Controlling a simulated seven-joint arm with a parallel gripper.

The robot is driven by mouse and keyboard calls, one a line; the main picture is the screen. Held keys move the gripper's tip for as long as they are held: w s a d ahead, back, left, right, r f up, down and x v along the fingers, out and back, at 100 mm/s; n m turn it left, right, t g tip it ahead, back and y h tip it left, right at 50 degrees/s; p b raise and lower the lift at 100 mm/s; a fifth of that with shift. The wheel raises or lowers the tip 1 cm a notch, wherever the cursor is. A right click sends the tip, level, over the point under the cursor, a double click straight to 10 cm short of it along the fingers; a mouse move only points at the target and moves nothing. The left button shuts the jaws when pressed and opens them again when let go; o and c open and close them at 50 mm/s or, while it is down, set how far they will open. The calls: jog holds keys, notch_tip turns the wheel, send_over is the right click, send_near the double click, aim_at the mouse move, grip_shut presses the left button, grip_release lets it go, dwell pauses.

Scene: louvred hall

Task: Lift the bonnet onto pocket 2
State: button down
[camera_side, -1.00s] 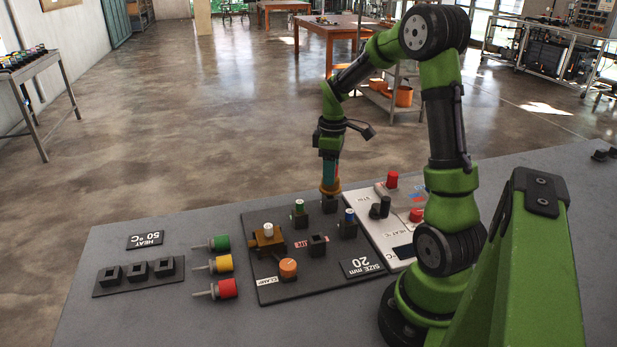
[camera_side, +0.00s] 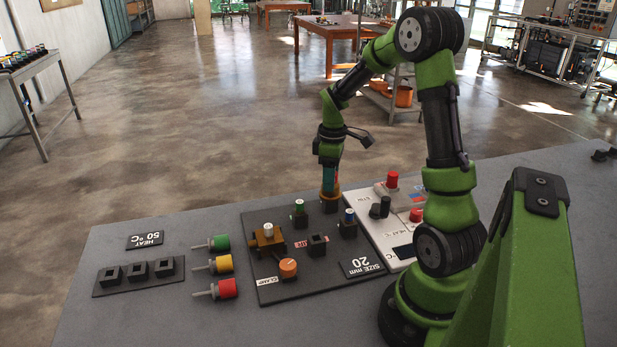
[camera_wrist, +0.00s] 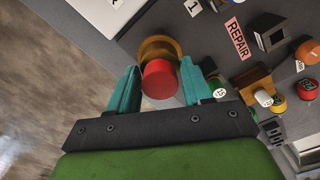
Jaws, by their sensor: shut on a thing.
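My gripper (camera_side: 330,178) points straight down at the back of the dark panel, its teal fingers shut on the bonnet. In the wrist view my gripper (camera_wrist: 161,88) has one finger on each side of the bonnet's red round top (camera_wrist: 159,80). The bonnet's bronze-orange collar (camera_side: 330,194) shows below the fingertips, right over a small black block (camera_side: 330,207). I cannot tell whether it is seated or just above. A bronze body with a white top (camera_side: 267,238) stands at the panel's left. I cannot read which pocket is number 2.
An empty black socket (camera_side: 317,246) sits mid-panel by the REPAIR label (camera_wrist: 238,38). An orange knob (camera_side: 288,268) is at the front. Three coloured-handled tools and a socket rack (camera_side: 138,275) lie left.

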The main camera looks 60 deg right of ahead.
jog(key=shift+c, duration=2)
grip_release()
jog(key=shift+r, duration=2.55)
jog(key=shift+r, duration=0.1)
notch_tip(320, 180, up, 17)
